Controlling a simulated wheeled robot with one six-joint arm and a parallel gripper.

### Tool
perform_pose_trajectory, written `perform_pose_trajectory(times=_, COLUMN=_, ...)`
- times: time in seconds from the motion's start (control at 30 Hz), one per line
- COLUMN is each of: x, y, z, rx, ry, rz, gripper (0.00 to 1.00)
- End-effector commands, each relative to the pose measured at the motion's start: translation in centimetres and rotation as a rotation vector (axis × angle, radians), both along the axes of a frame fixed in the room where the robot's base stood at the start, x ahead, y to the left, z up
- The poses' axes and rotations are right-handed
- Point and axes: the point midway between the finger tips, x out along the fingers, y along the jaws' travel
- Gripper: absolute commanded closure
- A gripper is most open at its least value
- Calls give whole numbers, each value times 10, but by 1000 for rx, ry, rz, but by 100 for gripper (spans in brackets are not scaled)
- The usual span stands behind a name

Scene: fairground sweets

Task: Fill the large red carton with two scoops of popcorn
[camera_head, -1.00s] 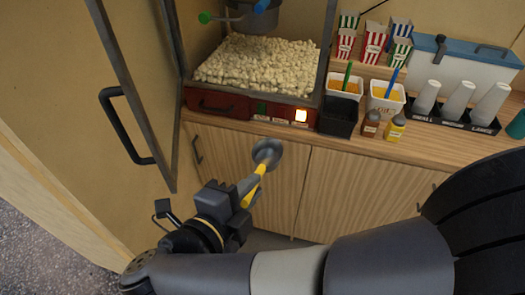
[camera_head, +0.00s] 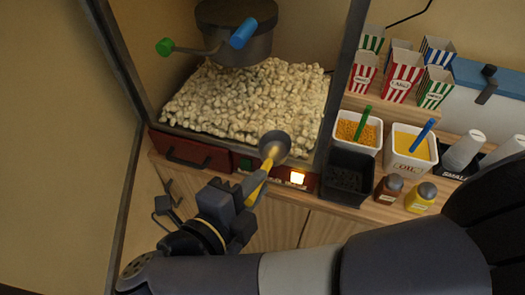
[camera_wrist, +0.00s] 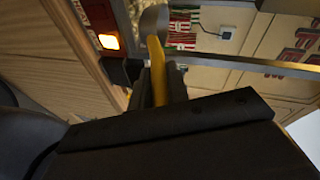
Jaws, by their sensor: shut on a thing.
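My gripper (camera_head: 228,207) is shut on the yellow handle of a scoop (camera_head: 273,148). The scoop's grey metal head points up and away, in front of the popcorn machine's front edge in the head view. In the wrist view the yellow handle (camera_wrist: 157,70) runs between the fingers. A heap of popcorn (camera_head: 240,100) lies in the machine beyond the scoop. I cannot see any popcorn in the scoop. The large red-and-white striped carton (camera_head: 401,76) stands upright on the shelf at right, among smaller striped cartons. Its inside looks empty.
The machine's door (camera_head: 112,60) stands open at left. A kettle (camera_head: 235,30) with a green-tipped and blue handle hangs over the popcorn. A black bin (camera_head: 347,178), corn tub (camera_head: 358,133), oil tub (camera_head: 409,150) and two shaker bottles (camera_head: 420,197) stand right of the machine.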

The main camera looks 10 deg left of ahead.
Motion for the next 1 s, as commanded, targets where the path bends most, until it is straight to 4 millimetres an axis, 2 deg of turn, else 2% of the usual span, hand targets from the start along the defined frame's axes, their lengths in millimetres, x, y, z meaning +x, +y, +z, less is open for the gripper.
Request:
perform_pose_trajectory(times=0.27, x=7, y=0, z=-1, rx=1, ry=-1, rz=-1, gripper=100)
perform_pose_trajectory(times=1.0, x=79, y=-7, z=-9, rx=0, ry=0, rz=-4, gripper=100)
